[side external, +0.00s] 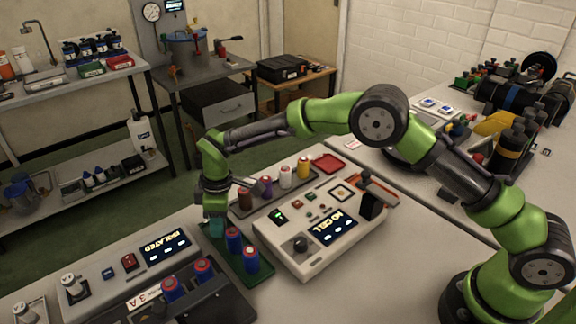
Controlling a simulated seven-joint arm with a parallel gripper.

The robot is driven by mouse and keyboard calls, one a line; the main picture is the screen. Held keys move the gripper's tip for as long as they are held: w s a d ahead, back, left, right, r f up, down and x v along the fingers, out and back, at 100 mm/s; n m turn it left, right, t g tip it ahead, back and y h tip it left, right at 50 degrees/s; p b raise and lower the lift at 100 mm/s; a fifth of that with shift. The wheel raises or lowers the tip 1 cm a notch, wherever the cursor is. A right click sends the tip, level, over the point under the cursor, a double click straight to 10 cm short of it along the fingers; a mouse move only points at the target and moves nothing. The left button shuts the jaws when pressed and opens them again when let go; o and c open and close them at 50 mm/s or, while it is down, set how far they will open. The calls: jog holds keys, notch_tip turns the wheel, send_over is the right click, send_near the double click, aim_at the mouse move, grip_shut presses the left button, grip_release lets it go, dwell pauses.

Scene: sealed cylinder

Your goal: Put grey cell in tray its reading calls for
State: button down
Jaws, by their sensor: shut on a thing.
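My gripper (214,206) points down at the far left end of the green tray (262,277). A teal cylinder (216,229) shows right under the fingers, and my gripper is shut on it. Its lower end is at the tray; I cannot tell whether it touches. Two blue cells with red tops, one of them nearer the gripper (234,241), stand upright in the same tray. No plainly grey cell can be made out. The tester (318,262) beside the tray reads "NO CELL" on its display (333,228). A small red tray (328,163) lies empty behind.
A dark rack (240,211) holds brown, purple, white and yellow cells upright behind the tester. A black clamp (371,207) rises at the tester's right. At front left, a panel (100,283) reads "ISOLATED" near two blue cells (203,268). Bare bench (400,260) lies right.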

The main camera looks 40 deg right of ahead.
jog(key=shift+f, duration=0.15)
jog(key=c, duration=0.7)
grip_release()
jog(key=shift+c, duration=0.2)
jog(key=r, duration=0.8)
jog(key=d+r, duration=0.1)
jog(key=r, duration=0.3)
jog(key=shift+s+d, duration=0.1)
jog(key=shift+s, duration=0.25)
jog(key=s+d+r+m+t, duration=0.3)
jog(key=s+d+r+m, duration=0.4)
jog(key=s+d+r, duration=0.55)
jog(key=s+d+m+t, duration=0.1)
jog(key=s+d+m, duration=0.3)
jog(key=s, duration=0.3)
jog(key=s+d+f+m+t, duration=0.1)
jog(key=s+d+m+t, duration=0.1)
jog(key=s+d+m, duration=0.2)
jog(key=s+d, duration=0.1)
jog(key=s, duration=0.2)
jog(key=shift+s+y, duration=0.4)
jog(key=shift+d, duration=0.1)
